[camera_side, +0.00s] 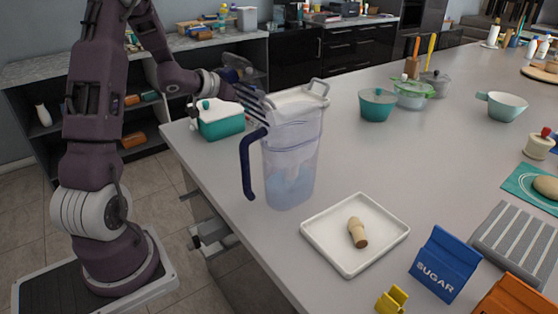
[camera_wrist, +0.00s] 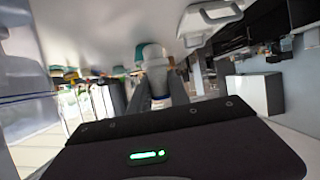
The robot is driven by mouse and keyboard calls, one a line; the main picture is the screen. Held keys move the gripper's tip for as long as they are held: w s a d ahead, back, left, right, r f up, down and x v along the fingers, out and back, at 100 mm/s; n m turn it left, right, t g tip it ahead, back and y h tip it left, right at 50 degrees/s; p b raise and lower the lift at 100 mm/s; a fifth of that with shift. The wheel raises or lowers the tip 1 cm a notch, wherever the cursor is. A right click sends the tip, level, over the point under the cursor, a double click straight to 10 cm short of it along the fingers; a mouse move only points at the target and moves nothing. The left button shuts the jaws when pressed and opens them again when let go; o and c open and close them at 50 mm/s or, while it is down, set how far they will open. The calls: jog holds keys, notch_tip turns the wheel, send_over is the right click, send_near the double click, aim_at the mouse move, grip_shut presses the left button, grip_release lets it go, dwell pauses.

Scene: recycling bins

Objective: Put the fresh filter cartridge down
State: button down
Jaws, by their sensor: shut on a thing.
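My gripper (camera_wrist: 158,72) is shut on a white cylinder with a teal end, which looks like the fresh filter cartridge (camera_wrist: 155,55). In the side view my gripper (camera_side: 254,100) is level with the top of the clear pitcher (camera_side: 290,160), close on its left; I cannot make out the cartridge there. The pitcher stands upright with a dark blue handle and a pale, blurred shape inside. Its clear wall also shows at the left of the wrist view (camera_wrist: 22,85). A tan, used-looking cartridge (camera_side: 357,232) lies in a white tray (camera_side: 325,255) in front of the pitcher.
A teal container (camera_side: 220,120) stands behind my gripper near the counter edge. Teal bowls (camera_side: 377,105) stand farther back. A blue sugar box (camera_side: 443,264), a yellow item (camera_side: 391,299) and a grey ribbed mat (camera_side: 515,240) are at the front right.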

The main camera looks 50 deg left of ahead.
jog(key=w+d+f+m+h, duration=0.3)
jog(key=w+d+f, duration=0.2)
notch_tip(320, 180, down, 10)
jog(key=shift+d+f, duration=0.1)
jog(key=shift+f, duration=0.05)
jog(key=c, duration=1.2)
grip_release()
jog(key=shift+f, duration=0.15)
jog(key=shift+c, duration=0.2)
jog(key=v, duration=1.2)
jog(key=shift+r, duration=0.25)
